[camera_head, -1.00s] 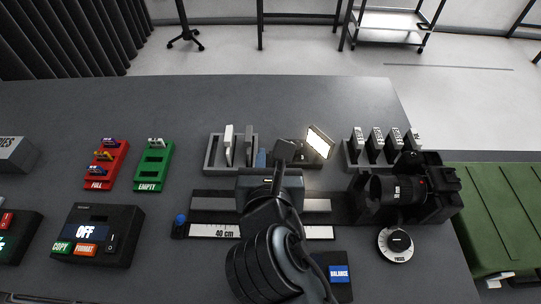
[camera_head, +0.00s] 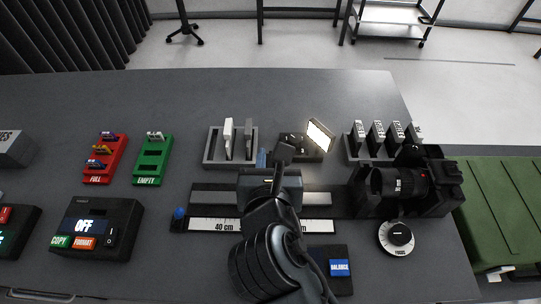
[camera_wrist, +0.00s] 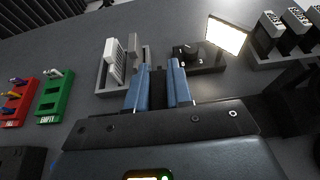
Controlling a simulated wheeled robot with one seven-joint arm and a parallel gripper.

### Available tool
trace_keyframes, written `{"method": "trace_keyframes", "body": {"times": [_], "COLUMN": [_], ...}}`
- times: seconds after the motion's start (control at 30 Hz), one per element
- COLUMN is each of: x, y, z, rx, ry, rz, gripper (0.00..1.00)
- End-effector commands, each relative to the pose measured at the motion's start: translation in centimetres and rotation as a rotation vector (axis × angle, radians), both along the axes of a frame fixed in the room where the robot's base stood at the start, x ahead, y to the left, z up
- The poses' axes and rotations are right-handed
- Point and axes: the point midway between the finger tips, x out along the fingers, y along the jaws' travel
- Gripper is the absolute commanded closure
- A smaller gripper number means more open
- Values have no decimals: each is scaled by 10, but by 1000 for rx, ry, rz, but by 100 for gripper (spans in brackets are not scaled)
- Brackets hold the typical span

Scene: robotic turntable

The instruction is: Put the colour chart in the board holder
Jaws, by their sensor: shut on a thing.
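My gripper (camera_wrist: 158,88) points away over the back of the bench, its two blue fingers a small gap apart. A thin dark piece (camera_wrist: 158,78) is between them, seen nearly edge-on; I cannot see its face, so I cannot confirm that it is the colour chart. In the head view my gripper (camera_head: 268,158) is mostly hidden by my wrist, right of a grey rack (camera_head: 207,161). The rack holds a white board (camera_head: 228,137) and a grey board (camera_head: 249,139), both upright. I cannot make out the board holder; my arm covers part of the rail (camera_head: 210,198).
A lit lamp panel (camera_head: 320,136) stands just right of my gripper. A camera (camera_head: 410,185) and focus dial (camera_head: 397,237) are at the right, several labelled blocks (camera_head: 378,135) behind. Red (camera_head: 104,160) and green (camera_head: 152,160) trays lie left. The bench behind the rack is clear.

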Motion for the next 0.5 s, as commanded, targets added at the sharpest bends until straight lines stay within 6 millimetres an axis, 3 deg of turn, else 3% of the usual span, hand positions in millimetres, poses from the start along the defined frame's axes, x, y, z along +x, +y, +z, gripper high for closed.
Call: {"method": "trace_keyframes", "body": {"times": [0.23, 0.27, 0.5], "x": [0, 0, 0], "y": [0, 0, 0], "z": [-6, -6, -5], "rx": [0, 0, 0], "ry": [0, 0, 0], "rz": [0, 0, 0], "gripper": [100, 78, 55]}}
